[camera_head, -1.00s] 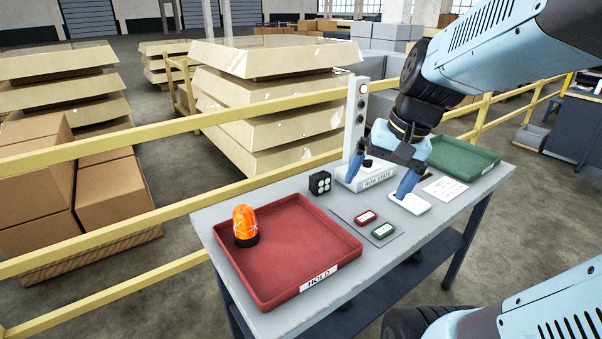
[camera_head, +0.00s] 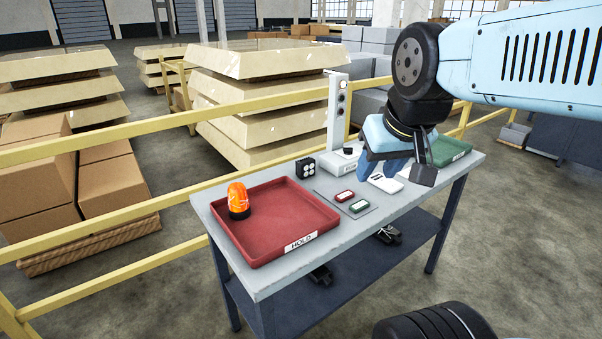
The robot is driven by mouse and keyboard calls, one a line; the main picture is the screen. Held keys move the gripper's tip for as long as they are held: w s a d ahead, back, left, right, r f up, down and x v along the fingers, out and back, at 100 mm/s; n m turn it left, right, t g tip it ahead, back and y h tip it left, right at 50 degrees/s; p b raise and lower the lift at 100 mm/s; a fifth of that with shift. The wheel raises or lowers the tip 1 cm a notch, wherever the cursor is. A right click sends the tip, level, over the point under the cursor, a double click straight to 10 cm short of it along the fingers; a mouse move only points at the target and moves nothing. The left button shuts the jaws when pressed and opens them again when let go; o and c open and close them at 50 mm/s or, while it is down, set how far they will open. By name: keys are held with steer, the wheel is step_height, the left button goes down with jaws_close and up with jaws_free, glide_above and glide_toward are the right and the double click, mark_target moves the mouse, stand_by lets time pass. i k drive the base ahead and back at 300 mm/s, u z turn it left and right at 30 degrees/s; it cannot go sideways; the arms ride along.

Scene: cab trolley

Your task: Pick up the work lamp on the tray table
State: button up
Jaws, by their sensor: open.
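The work lamp (camera_head: 305,168) looks to be the small black block with round pale lenses. It stands upright on the grey tray table (camera_head: 275,283), behind the red tray's right rear corner. An orange beacon (camera_head: 238,199) with a black base stands in the red tray (camera_head: 330,213), marked HOLD, at its left. My gripper (camera_head: 394,176) is open over the right half of the table, to the right of the lamp and apart from it. Nothing shows between its fingers. It partly hides the white cards and the green tray (camera_head: 452,150).
A grey post (camera_head: 338,110) with round lights rises from a pale base right of the lamp. Red and green small blocks (camera_head: 350,200) lie on a grey mat. Black items (camera_head: 388,235) sit on the lower shelf. Yellow rails (camera_head: 100,229) run behind the table.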

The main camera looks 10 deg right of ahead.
mark_target(306, 167)
steer(key=z, duration=1.65)
steer(key=k, duration=1.1)
steer(key=u, duration=1.25)
steer(key=i, duration=1)
